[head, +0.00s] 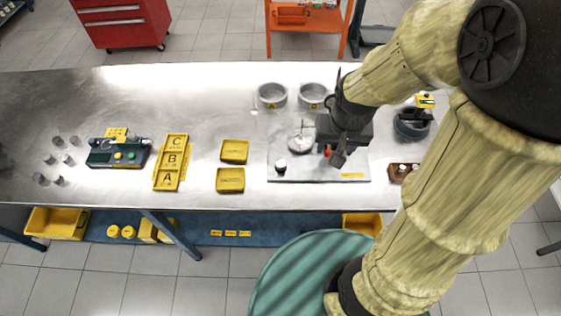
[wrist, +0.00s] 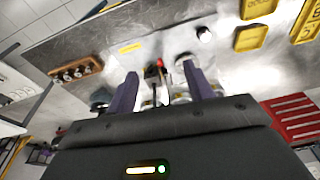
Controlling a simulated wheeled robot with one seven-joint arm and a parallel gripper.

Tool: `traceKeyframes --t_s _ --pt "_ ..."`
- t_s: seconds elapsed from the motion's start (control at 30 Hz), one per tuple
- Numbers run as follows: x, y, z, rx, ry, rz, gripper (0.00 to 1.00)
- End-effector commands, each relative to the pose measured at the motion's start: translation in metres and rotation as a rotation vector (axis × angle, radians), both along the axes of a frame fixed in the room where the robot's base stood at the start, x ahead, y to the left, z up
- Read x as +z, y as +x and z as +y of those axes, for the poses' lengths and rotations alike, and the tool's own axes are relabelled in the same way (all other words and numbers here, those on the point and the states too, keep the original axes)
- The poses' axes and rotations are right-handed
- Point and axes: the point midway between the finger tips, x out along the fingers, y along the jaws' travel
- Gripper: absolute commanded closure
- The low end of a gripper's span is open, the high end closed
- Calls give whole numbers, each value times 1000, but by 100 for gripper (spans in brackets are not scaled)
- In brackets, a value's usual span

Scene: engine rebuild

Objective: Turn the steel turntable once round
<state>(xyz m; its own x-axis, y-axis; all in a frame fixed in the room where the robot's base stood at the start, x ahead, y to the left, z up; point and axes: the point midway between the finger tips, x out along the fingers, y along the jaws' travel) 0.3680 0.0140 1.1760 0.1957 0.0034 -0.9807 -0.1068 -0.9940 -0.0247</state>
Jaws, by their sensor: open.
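The round steel turntable (head: 299,144) appears to be the small bright disc on the pale plate (head: 300,174) on the bench, with a thin upright part on it. My gripper (head: 331,155) hangs just right of it and hides part of that area. In the wrist view my gripper (wrist: 159,69) is open, its two purple-grey fingers apart. A red-tipped part (wrist: 160,64) shows between the fingers; it also shows in the head view (head: 327,151). I cannot tell whether a finger touches anything. The turntable is hard to make out in the wrist view.
A black-and-white knob (head: 281,165) stands on the plate's left part. Two steel bowls (head: 272,95) (head: 312,95) stand behind. A wooden block with several knobs (head: 402,172) and a dark pot (head: 411,126) lie right. Yellow trays (head: 231,181) lie left.

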Motion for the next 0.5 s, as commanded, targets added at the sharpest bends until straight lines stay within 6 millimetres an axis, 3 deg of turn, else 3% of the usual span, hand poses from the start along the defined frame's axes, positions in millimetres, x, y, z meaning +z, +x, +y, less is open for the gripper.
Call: traceKeyframes --t_s 0.3,0.5 --pt "-32 68 68 -367 54 121 48" --pt "-47 97 108 -601 65 175 48"
